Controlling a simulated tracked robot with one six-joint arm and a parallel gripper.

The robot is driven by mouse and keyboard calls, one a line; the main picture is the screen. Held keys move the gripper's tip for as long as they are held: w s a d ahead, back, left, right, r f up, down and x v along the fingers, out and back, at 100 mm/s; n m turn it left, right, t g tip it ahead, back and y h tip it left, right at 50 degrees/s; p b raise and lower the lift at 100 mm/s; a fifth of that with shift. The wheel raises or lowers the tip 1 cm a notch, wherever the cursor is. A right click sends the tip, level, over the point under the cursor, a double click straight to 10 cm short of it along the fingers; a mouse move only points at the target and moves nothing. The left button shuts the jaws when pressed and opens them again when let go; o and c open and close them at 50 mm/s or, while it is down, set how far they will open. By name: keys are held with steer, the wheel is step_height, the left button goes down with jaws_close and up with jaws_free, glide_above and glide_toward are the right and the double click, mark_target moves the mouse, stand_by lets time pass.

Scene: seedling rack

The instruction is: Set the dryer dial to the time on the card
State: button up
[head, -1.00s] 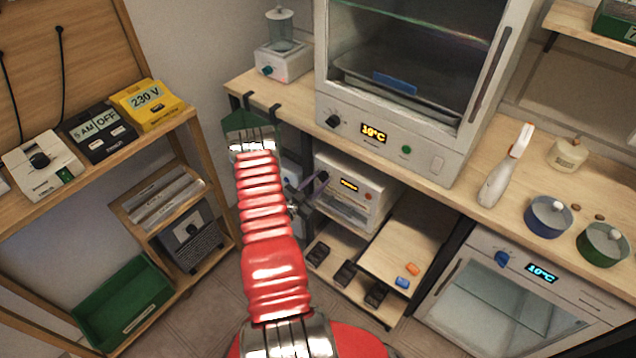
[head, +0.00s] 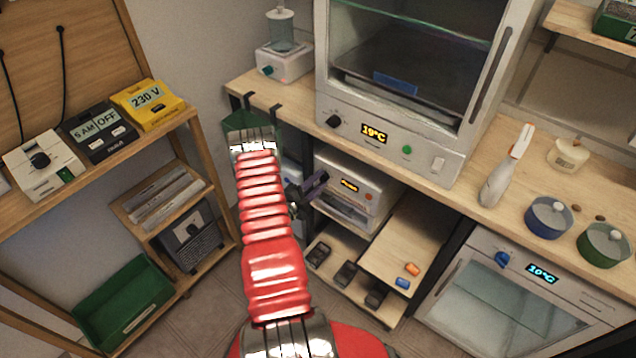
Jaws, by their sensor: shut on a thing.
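A small white unit (head: 368,189) with a lit orange display (head: 349,186) stands on the low shelf under the counter. I take it for the dryer. My gripper (head: 318,183) is at the left part of its front, its dark fingers close together and shut. The dial itself does not show; the fingers cover the spot left of the display, and they appear closed on the dial there. The display is too small to read. I cannot make out a card with a time on it.
A large glass-fronted cabinet (head: 388,138) with a black knob (head: 333,121) stands on the counter above. An oven (head: 500,300) is at the lower right. A wooden rack with a yellow box (head: 147,104) and a green bin (head: 125,300) is at the left.

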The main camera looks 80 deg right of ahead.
steer(key=shift+m, duration=0.9)
steer(key=shift+f, duration=0.1)
steer(key=o, duration=1)
steer(key=shift+a, duration=0.1)
steer(key=v, duration=1.3)
steer(key=shift+w+a, duration=0.2)
steer(key=shift+a, duration=0.05)
